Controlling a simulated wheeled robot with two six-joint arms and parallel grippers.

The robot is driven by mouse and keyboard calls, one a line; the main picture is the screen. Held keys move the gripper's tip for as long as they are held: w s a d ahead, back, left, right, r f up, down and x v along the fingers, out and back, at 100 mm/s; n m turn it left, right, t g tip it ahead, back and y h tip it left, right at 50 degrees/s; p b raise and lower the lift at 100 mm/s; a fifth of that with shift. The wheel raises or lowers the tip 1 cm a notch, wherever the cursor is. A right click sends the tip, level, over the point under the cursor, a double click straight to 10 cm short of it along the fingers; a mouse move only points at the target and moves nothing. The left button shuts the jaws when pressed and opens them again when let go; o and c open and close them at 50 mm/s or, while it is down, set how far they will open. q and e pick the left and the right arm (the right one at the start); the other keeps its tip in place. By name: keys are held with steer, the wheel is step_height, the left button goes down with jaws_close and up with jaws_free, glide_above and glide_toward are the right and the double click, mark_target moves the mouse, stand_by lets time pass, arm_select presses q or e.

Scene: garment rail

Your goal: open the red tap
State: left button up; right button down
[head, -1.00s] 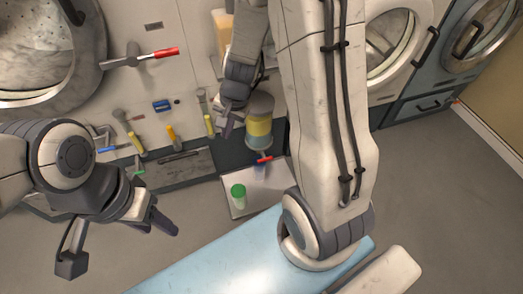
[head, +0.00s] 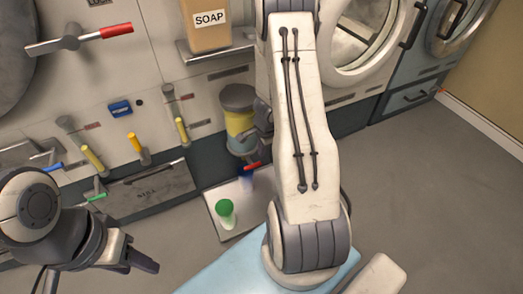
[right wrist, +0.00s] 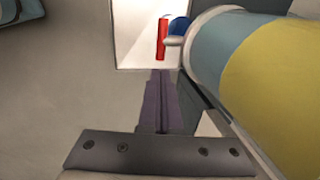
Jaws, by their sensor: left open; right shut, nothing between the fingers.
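The red tap (head: 252,166) is a small red handle low on the front of a canister (head: 240,125) with a yellow band. In the right wrist view the red tap (right wrist: 162,40) stands upright beyond my fingertips, beside a blue part (right wrist: 180,26). The canister (right wrist: 270,75) fills the right of that view. My right gripper (right wrist: 158,75) is shut and empty, pointing towards the tap with a visible gap. In the head view it is mostly hidden behind my right arm. My left gripper (head: 148,256) is open and empty at the lower left, away from the tap.
A red-handled lever (head: 80,38) is on the machine at upper left. A soap container (head: 207,28) stands on a shelf. Several yellow and coloured levers line the panel. Floor at right is clear.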

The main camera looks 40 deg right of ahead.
mark_target(259, 163)
steer(key=f+b, duration=0.1)
steer(key=f, duration=0.2)
steer(key=w+f+b, duration=0.1)
steer(key=f+b, duration=0.1)
steer(key=f, duration=0.1)
steer(key=shift+w+d, duration=0.1)
arm_select(q)
step_height(259, 163, down, 4)
steer(key=shift+f, duration=0.15)
